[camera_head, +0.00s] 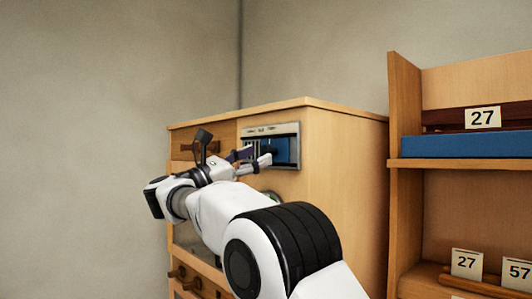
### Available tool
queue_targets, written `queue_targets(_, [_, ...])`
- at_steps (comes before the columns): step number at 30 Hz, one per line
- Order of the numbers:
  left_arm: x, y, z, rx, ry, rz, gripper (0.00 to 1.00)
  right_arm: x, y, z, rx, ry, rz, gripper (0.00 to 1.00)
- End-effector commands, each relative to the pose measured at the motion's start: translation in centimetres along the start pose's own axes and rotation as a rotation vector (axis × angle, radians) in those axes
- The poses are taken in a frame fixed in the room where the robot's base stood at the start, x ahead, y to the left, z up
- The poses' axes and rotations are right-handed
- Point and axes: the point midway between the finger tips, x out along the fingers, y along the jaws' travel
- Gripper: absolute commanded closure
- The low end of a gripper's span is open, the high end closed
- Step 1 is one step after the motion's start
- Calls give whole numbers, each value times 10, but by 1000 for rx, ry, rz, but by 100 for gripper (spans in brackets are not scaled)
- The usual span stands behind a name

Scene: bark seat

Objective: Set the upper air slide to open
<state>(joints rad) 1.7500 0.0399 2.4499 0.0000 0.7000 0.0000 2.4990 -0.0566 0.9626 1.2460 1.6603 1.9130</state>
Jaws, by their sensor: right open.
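The upper air slide (289,152) is a blue panel in a metal frame with small labels along its top. It sits high on the front of a wooden cabinet. My right gripper (262,156) is at the left part of this panel, with its fingers open and apart. Whether a finger touches the slide cannot be told. The gripper and wrist hide part of the panel, including any knob and the slide's exact setting. The labels are too small to read. My left gripper is not in view.
The wooden cabinet (340,180) has a dark handle (188,148) at upper left and knobs (178,272) lower down. A shelf unit (405,190) at right holds a blue item (465,145) and number cards (467,264). Bare wall lies to the left.

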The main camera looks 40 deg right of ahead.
Motion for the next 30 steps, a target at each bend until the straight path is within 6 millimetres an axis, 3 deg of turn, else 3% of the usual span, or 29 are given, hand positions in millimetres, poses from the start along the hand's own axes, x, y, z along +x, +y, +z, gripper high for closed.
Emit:
queue_targets(3, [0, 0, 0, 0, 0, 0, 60, -33, 0, 1, 1, -3, 3, 43])
queue_targets(9, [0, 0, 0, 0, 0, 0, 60, -70, -2, 1, 1, -2, -1, 43])
queue_targets(26, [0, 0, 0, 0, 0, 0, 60, -76, -2, 0, 0, -1, -1, 43])
queue_targets(28, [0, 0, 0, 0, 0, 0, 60, -78, 1, -8, -36, -8, 16, 43])
queue_targets(30, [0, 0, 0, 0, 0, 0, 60, -82, 10, -29, -143, -29, 70, 43])
